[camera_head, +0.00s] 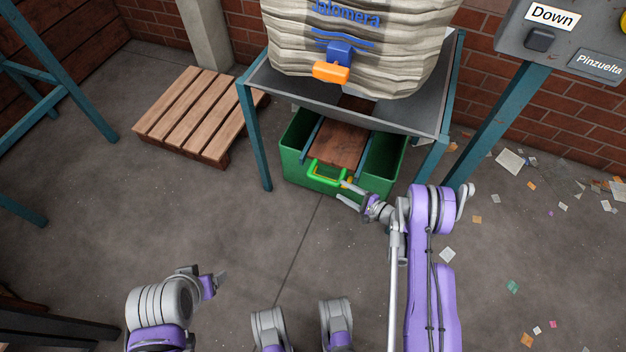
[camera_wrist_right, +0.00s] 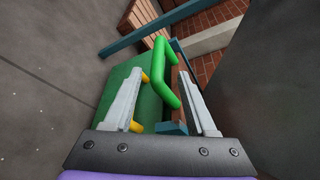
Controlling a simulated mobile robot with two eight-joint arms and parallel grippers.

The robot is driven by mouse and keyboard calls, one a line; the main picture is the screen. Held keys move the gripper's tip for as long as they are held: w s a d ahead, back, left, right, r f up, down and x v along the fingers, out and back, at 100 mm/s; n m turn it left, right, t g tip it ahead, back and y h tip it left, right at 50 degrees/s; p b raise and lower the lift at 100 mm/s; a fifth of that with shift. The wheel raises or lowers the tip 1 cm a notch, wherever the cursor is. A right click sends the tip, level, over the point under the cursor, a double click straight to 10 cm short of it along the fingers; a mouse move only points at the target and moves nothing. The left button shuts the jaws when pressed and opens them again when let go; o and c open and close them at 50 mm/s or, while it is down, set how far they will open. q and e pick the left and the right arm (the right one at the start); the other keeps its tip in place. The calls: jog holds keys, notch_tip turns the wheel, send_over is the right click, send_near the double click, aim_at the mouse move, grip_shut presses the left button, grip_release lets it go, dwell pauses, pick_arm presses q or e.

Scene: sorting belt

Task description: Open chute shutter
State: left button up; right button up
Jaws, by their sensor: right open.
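The chute shutter (camera_head: 336,145) is a brown board under the big sack, lying between two blue rails. Its green handle (camera_head: 325,181) faces me at the front and also shows in the right wrist view (camera_wrist_right: 166,76). My right gripper (camera_head: 346,191) is open beside the handle in the head view. In the right wrist view its two fingers (camera_wrist_right: 155,95) stand apart, with part of the green handle showing between and beyond them. I cannot tell whether they touch it. My left gripper (camera_head: 219,281) hangs low at the bottom left, away from the shutter; its jaw opening is unclear.
A green bin (camera_head: 300,160) stands below the shutter inside a teal-legged grey frame (camera_head: 262,95). The printed sack (camera_head: 350,60) has an orange-and-blue valve (camera_head: 332,72). A wooden pallet (camera_head: 190,115) lies left. A control box (camera_head: 575,35) stands right. Paper scraps litter the right floor.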

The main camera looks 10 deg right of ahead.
aim_at(328, 183)
jog(key=x, duration=1)
jog(key=shift+w+a+f+b, duration=0.25)
jog(key=shift+a+b, duration=0.05)
jog(key=shift+b, duration=0.05)
grip_shut()
dwell(1.0)
